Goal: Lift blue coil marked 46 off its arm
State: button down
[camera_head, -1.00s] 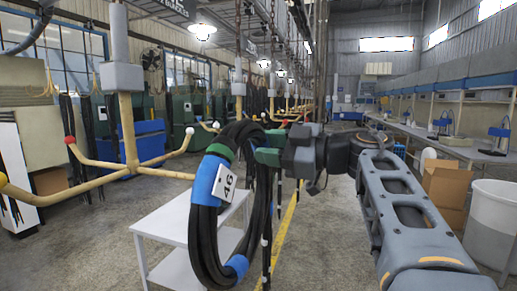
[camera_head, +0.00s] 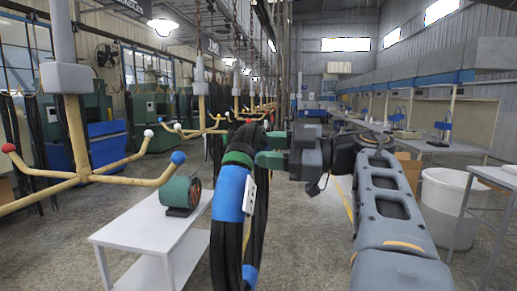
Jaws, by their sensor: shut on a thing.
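The coil (camera_head: 224,245) is a black hose loop with blue bands, a green band and a white tag (camera_head: 249,195). The tag is edge-on now, so its number cannot be read. My gripper (camera_head: 268,150) is shut on the top of the coil by the green band, and the coil hangs down from it in the middle of the view. The nearest yellow hanger (camera_head: 77,140) stands to the left with its arms bare where they show. The coil is clear of this hanger.
A white table (camera_head: 140,228) with a green motor-like object (camera_head: 181,193) stands left of the coil. More yellow hangers recede behind. A white bin (camera_head: 446,205) and benches stand at right. Grey floor is open between.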

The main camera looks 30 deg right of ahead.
jog(key=shift+v, duration=1.6)
jog(key=shift+d, duration=0.1)
